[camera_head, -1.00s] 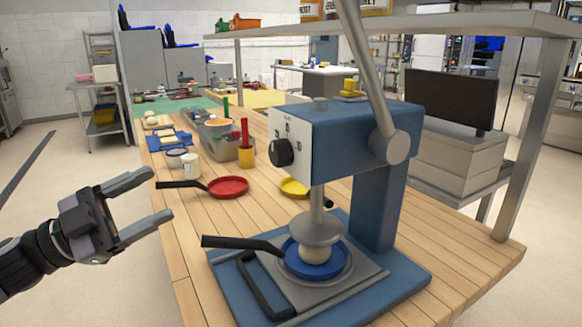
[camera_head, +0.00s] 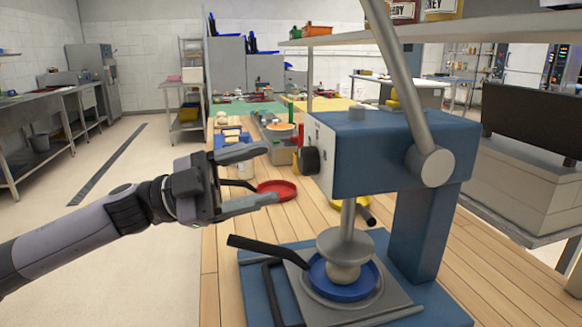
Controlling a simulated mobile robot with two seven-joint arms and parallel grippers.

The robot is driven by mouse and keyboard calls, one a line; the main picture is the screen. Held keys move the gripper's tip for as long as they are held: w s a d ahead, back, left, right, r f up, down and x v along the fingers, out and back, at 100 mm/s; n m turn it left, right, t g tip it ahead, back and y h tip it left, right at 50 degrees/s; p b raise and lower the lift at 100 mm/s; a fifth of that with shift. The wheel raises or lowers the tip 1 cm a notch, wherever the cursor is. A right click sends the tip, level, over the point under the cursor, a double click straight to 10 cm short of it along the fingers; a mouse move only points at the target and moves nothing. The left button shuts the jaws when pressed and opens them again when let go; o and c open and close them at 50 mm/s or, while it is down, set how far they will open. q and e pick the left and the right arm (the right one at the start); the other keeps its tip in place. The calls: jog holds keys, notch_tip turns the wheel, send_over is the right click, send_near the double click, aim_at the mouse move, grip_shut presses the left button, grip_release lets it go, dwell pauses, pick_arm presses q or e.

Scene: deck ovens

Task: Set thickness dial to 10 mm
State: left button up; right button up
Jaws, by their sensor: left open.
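The black thickness dial (camera_head: 308,160) sits on the white front plate (camera_head: 321,150) of the blue press (camera_head: 380,150). The marks around the dial are too small to read. My left gripper (camera_head: 272,176) is open and empty, its fingers pointing right at about the dial's height, with the fingertips just left of it. I see a gap in the picture between the fingertips and the dial. Under the press plate, a ball of dough (camera_head: 343,272) sits in a blue pan (camera_head: 318,275). My right gripper is not in view.
A red pan (camera_head: 277,190) and a yellow pan (camera_head: 350,206) lie on the wooden table (camera_head: 225,260) behind the gripper and press. The press's long grey lever (camera_head: 398,70) rises above. A shelf (camera_head: 470,30) overhangs at right.

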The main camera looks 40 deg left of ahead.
aim_at(299, 163)
pick_arm(q)
jog(key=shift+x, duration=1.85)
jog(key=shift+w+d+r, duration=0.2)
jog(key=shift+w+d, duration=0.2)
jog(key=shift+d, duration=0.1)
jog(key=c, duration=1.1)
